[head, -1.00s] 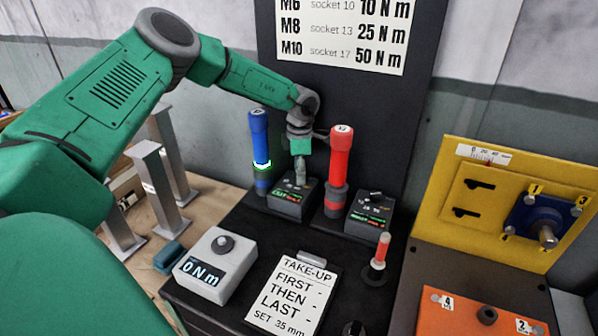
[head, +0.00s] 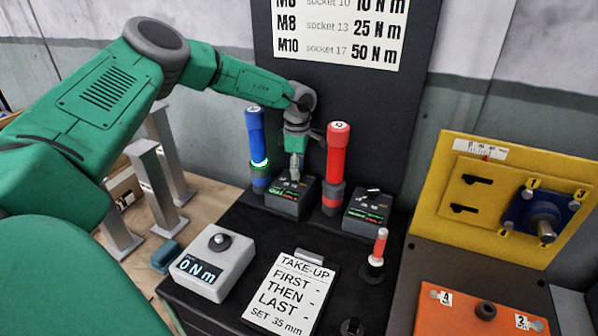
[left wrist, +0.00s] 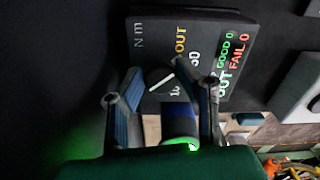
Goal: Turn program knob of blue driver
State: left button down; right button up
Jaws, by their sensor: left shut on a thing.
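The blue driver (head: 256,140) stands upright in its holder with a lit green ring, left of my left gripper. My left gripper (head: 296,172) points down at the small dark control box (head: 288,205) beside the blue driver. In the left wrist view the box face (left wrist: 150,40) shows text, and a round dark knob (left wrist: 160,78) with a white pointer line sits between the fingers (left wrist: 162,84). The gripper is shut on this knob. In the head view the fingers hide the knob. My right gripper is not in view.
A red driver (head: 337,150) stands close right of the gripper, with a second control box (head: 368,210) beside it. In front are a grey 0 Nm box (head: 212,262) and a take-up card (head: 290,292). A yellow panel (head: 470,200) stands at right.

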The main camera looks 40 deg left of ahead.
pick_arm(q)
jog(key=shift+a+m+b, duration=0.15)
jog(key=shift+m, duration=0.9)
jog(key=shift+a+m+b, duration=0.15)
jog(key=shift+m, duration=0.9)
jog(key=c, duration=1.2)
grip_release()
jog(key=shift+a, duration=0.1)
notch_tip(320, 180, up, 12)
jog(key=shift+w+f, duration=0.1)
